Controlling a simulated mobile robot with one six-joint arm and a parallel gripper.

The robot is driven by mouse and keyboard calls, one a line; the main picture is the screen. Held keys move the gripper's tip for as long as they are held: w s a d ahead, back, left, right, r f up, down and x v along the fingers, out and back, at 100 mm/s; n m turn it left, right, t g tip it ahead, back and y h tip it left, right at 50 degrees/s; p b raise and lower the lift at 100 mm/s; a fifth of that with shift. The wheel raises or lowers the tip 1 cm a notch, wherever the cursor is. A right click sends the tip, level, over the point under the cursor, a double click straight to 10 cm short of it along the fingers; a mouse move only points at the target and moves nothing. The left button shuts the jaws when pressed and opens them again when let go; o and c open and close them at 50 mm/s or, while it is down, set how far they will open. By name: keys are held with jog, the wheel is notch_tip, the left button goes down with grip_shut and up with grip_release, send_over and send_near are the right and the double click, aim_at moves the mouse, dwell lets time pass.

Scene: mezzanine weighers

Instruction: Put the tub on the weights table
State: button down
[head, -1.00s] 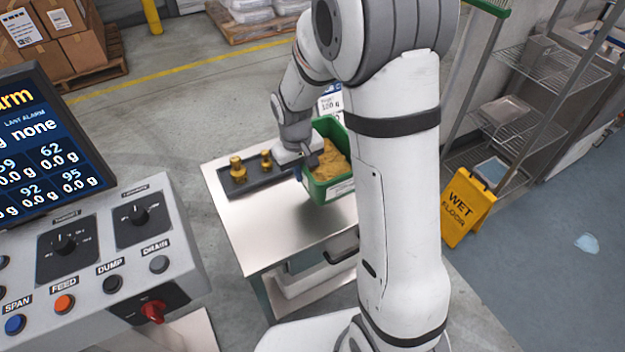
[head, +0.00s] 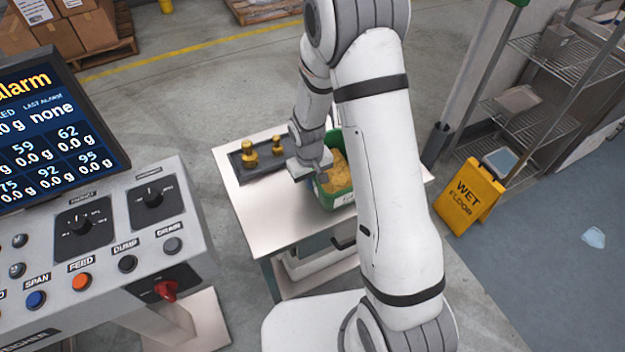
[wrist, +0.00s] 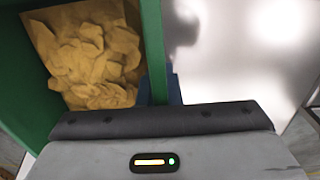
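The green tub (head: 341,193), filled with yellow chips, is at the steel weights table (head: 265,215), at its right part beside the tray of weights. My gripper (head: 318,172) is at the tub's left wall in the head view. In the wrist view the tub (wrist: 154,50) fills the left side, and its wall runs down between the fingers of my gripper (wrist: 158,92). The gripper appears shut on that wall. The tub's underside is hidden, so I cannot tell whether it rests on the tabletop. My arm hides part of the tub's right side.
A dark tray (head: 262,163) with brass weights (head: 249,153) lies at the table's back left. A control console (head: 110,235) stands at left. A yellow wet floor sign (head: 470,195) and wire shelving (head: 560,60) stand at right. The table's front left is bare.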

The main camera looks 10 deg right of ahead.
jog(key=shift+f, duration=0.15)
jog(key=c, duration=1.6)
grip_release()
notch_tip(320, 180, up, 12)
jog(key=b, duration=0.2)
jog(key=s+d+r+m+t, duration=0.1)
jog(key=s+d+r, duration=0.1)
jog(key=s+r, duration=0.3)
jog(key=s+d+r+m+t, duration=0.1)
jog(key=s+d+r, duration=0.1)
jog(key=s+r, duration=0.3)
jog(key=s+d+r+m+t, duration=0.1)
jog(key=s+d+r, duration=0.1)
jog(key=s+r, duration=0.4)
jog(key=shift+s+d+m+y, duration=0.15)
jog(key=shift+s+d, duration=0.05)
jog(key=shift+s, duration=0.75)
jog(key=shift+s+d+m+y, duration=0.15)
jog(key=shift+s+d, duration=0.05)
jog(key=shift+s, duration=0.7)
